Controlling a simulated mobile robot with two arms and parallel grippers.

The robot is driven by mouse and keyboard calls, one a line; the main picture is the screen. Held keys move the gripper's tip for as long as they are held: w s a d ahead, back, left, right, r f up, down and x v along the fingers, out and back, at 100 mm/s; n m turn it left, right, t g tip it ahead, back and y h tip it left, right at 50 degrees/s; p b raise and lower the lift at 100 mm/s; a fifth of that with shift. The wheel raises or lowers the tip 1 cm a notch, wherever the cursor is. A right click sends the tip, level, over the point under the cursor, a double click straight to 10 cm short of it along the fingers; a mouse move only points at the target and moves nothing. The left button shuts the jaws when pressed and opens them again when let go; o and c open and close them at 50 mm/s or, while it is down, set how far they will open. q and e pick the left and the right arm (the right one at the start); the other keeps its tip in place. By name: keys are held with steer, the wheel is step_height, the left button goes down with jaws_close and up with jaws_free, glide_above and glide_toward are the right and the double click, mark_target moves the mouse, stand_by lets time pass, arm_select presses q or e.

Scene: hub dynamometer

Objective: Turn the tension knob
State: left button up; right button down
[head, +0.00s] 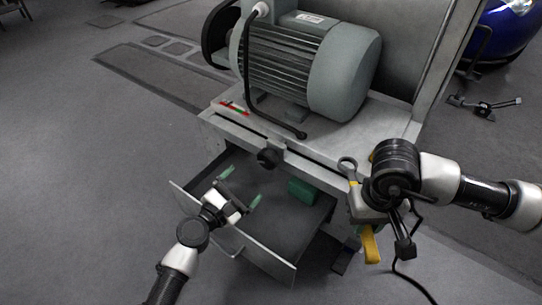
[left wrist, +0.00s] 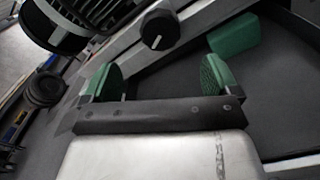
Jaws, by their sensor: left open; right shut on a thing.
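The tension knob (head: 268,157) is a black round knob on the front of the grey machine base, below the motor. In the left wrist view the knob (left wrist: 160,28) shows a white mark on its face. My left gripper (head: 241,186) is open and empty, its green-padded fingers spread in front of and below the knob, apart from it. My right gripper (head: 362,205) is at the right corner of the base, shut on what looks like a grey ring-ended piece (head: 347,165). Its grip is partly hidden by my wrist.
An open drawer (head: 240,240) sticks out under the knob, below my left gripper. A green block (head: 303,190) lies inside it. The large grey motor (head: 310,62) stands on the base. Floor to the left is clear.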

mark_target(265, 162)
arm_select(q)
steer(key=b+x, duration=0.2)
steer(key=x, duration=0.9)
arm_select(e)
step_height(265, 162, down, 3)
steer(key=shift+r, duration=0.2)
arm_select(q)
steer(key=shift+s, duration=0.1)
steer(key=c, duration=0.9)
steer(key=shift+b, duration=0.3)
steer(key=shift+m, duration=0.4)
arm_select(e)
steer(key=shift+f, duration=0.15)
